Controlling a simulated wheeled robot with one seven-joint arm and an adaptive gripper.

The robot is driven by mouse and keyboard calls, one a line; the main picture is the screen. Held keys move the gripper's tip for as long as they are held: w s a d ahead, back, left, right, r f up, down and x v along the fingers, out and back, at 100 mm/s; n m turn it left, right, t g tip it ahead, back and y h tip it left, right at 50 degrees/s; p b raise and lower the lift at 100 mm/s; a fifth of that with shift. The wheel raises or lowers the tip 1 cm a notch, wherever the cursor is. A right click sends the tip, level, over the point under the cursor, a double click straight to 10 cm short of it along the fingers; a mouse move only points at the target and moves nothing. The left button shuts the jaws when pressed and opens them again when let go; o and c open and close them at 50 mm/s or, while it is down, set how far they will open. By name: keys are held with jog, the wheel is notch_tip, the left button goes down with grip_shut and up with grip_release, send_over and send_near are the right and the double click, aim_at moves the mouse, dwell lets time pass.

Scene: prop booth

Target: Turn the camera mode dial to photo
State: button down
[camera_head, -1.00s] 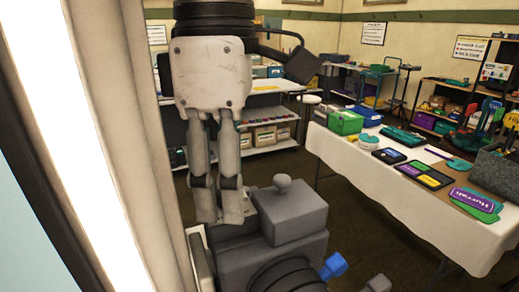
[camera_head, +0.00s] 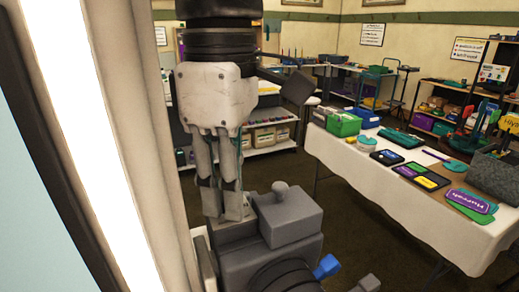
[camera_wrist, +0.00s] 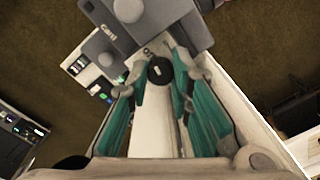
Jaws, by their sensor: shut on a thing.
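The camera is a big grey boxy prop (camera_head: 290,217) with a raised block, a small round knob on top and a dark ringed lens in front. It also shows at the top of the wrist view (camera_wrist: 178,15). The mode dial (camera_wrist: 159,70) is a dark round disc with a pale mark, between my fingertips in the wrist view. My gripper (camera_head: 228,206) points down over the left part of the camera, its fingers closed in on the dial. In the head view the fingers hide the dial. I cannot read any mode labels around it.
A bright light panel (camera_head: 88,120) and its frame stand close on the left. A blue knob (camera_head: 327,267) sticks out at the camera's front. A white-clothed table (camera_head: 390,200) with signs and boxes stands to the right. Brown floor lies between.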

jog(key=m+p, duration=0.3)
jog(key=shift+s+r, duration=0.1)
jog(key=shift+s, duration=0.1)
jog(key=shift+w+m+p, duration=0.1)
jog(key=shift+m+p, duration=1)
jog(key=shift+m, duration=0.1)
jog(key=c, duration=1.4)
grip_release()
notch_tip(320, 180, up, 12)
jog(key=shift+w+d+f, duration=0.1)
jog(key=shift+w, duration=0.05)
